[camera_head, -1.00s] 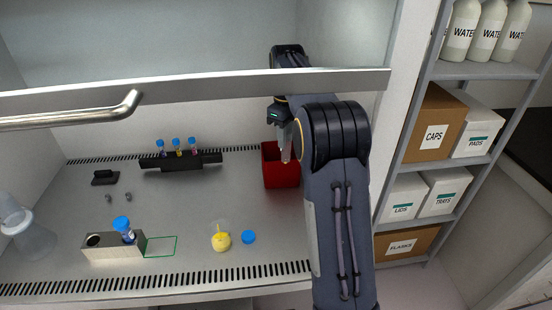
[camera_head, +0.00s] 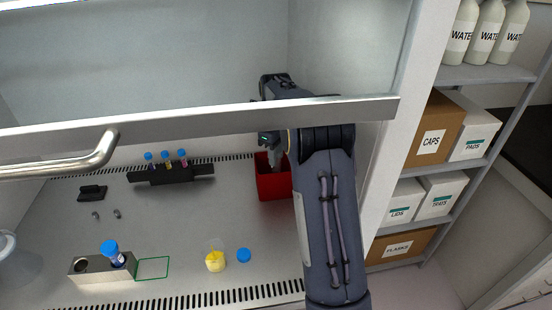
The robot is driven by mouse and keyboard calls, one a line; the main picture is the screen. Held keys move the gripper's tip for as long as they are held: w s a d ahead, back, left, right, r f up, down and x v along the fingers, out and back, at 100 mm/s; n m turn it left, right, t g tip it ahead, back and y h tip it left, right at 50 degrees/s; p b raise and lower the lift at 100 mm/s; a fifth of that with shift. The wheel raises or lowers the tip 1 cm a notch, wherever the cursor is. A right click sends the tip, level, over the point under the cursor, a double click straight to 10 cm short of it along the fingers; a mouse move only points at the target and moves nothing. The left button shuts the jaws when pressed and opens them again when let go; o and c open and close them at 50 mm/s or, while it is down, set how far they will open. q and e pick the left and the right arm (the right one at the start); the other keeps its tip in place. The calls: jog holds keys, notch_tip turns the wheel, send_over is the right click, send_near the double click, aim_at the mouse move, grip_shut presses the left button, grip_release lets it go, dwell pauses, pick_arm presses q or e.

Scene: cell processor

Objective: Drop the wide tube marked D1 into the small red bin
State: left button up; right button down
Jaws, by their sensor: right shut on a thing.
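The small red bin (camera_head: 273,186) stands on the cabinet floor at the back right, partly hidden by my right arm. My right gripper (camera_head: 275,160) points down at the bin's opening. It is shut on what looks like a pale, see-through tube, mostly hidden by the fingers and the bin's rim. The mark D1 cannot be read. A blue-capped wide tube (camera_head: 112,255) stands in the right hole of a metal block (camera_head: 100,274) at the front left; its left hole is empty. My left gripper is not in view.
A black rack (camera_head: 165,174) holds several small capped tubes at the back. A yellow-filled vessel (camera_head: 215,261) and a blue cap (camera_head: 244,255) are near the front. A wall and shelves stand to the right.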

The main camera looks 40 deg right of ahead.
jog(key=shift+f, duration=0.95)
jog(key=shift+f, duration=0.4)
jog(key=shift+s+f, duration=0.1)
jog(key=shift+f, duration=0.05)
